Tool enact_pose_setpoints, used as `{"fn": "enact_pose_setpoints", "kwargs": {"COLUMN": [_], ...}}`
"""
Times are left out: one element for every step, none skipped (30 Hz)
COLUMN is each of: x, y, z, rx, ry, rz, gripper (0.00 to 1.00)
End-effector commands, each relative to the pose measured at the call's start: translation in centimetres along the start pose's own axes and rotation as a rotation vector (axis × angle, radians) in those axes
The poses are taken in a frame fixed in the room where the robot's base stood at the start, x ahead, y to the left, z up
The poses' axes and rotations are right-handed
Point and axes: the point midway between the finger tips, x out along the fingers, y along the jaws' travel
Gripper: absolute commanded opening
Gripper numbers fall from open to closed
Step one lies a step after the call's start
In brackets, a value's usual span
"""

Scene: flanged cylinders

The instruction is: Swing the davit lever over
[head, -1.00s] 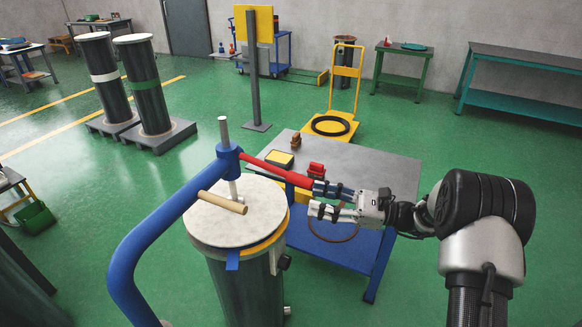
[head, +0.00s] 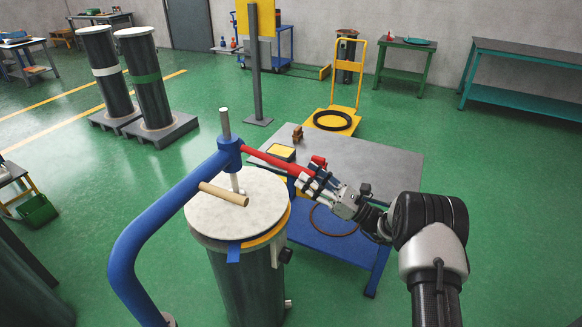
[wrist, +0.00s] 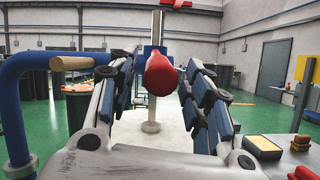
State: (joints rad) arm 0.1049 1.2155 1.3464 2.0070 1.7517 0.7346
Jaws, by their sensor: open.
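The davit is a blue bent arm (head: 165,225) with a blue hub (head: 229,152) on a grey post above a lidded cylinder (head: 245,275). Its red lever (head: 272,160) sticks out from the hub to the right. My gripper (head: 312,182) is open at the lever's outer end. In the wrist view, the lever's rounded red end (wrist: 161,75) lies between the two spread fingers, with gaps visible at both sides. The lever's far part is hidden behind that end.
A grey-topped table (head: 375,165) stands under my gripper, carrying a yellow-topped box (head: 281,153), a small brown block (head: 297,133) and a red item partly behind my gripper. Two dark cylinders on pallets stand at the back left. Green floor is open around.

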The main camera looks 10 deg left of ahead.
Motion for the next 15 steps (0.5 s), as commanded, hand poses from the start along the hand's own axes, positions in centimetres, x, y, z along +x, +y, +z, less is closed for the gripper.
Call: {"fn": "enact_pose_setpoints", "kwargs": {"x": [1.2,1.9,2.6,3.2,3.7,4.3,4.7,5.1,5.6,5.9,6.1,6.4,6.5,6.7,6.8], "y": [0.1,0.1,0.1,0.1,0.1,0.1,0.1,0.1,0.1,0.1,0.0,0.0,0.0,0.0,0.0], "z": [-0.1,-0.1,-0.1,-0.1,-0.1,-0.1,-0.1,-0.1,-0.1,0.0,0.0,0.0,0.0,0.0,0.0], "rx": [-0.002,-0.002,-0.002,-0.001,-0.001,-0.002,-0.002,-0.002,-0.002,-0.002,-0.002,-0.001,-0.001,-0.001,-0.001], "ry": [-0.001,-0.001,0.0,0.0,-0.001,-0.001,0.0,0.0,0.0,0.0,0.0,0.0,0.0,0.0,0.0], "rz": [0.005,0.005,0.004,0.005,0.005,0.003,0.003,0.003,0.003,0.003,0.002,0.001,0.001,0.001,0.001], "gripper": [0.46,0.46,0.46,0.46,0.46,0.46,0.46,0.46,0.46,0.46,0.46,0.46,0.46,0.46,0.46]}}
